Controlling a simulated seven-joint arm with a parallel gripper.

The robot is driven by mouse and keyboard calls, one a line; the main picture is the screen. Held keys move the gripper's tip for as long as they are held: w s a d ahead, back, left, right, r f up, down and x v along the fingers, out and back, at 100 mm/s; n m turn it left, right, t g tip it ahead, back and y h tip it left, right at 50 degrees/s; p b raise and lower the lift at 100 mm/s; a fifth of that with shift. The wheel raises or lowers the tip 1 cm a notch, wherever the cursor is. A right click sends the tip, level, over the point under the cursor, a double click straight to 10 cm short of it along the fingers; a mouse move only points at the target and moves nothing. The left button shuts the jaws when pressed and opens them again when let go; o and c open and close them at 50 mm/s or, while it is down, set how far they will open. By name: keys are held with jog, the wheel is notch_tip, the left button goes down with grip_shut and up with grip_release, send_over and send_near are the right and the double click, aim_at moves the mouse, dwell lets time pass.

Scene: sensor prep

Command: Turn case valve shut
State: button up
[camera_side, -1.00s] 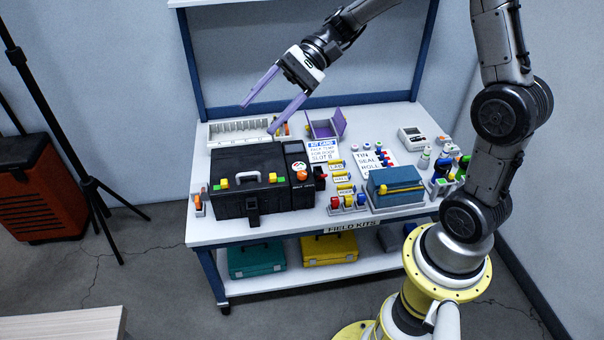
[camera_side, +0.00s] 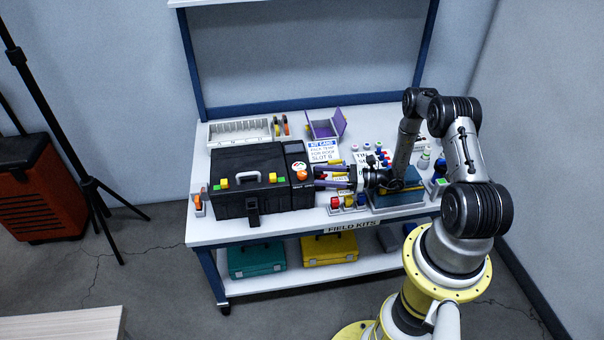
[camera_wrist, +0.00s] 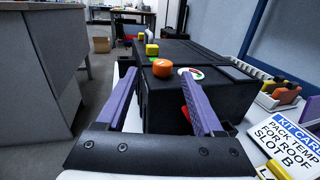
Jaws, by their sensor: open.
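The black case (camera_side: 250,180) stands closed on the bench. Its lid carries an orange round knob (camera_side: 302,176) beside a small white dial, which also shows in the wrist view (camera_wrist: 190,73). A red part (camera_wrist: 187,114), perhaps the valve handle, is on the case's near side in the wrist view, partly hidden by a finger. My gripper (camera_side: 320,176) is level at the case's right end, its purple fingers pointing left at it. In the wrist view my gripper (camera_wrist: 160,88) is open and holds nothing; I cannot tell whether a finger touches the red part.
A kit card (camera_side: 323,151) lies behind my fingers. A white slotted rack (camera_side: 240,131) and an open purple box (camera_side: 325,126) stand at the back. A blue-lidded box (camera_side: 400,181) sits below my wrist. Small coloured items (camera_side: 347,202) stand near the front edge.

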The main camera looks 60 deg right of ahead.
aim_at(302, 173)
jog(key=shift+s+d, duration=0.1)
jog(key=shift+d, duration=0.2)
jog(key=x, duration=0.7)
grip_shut()
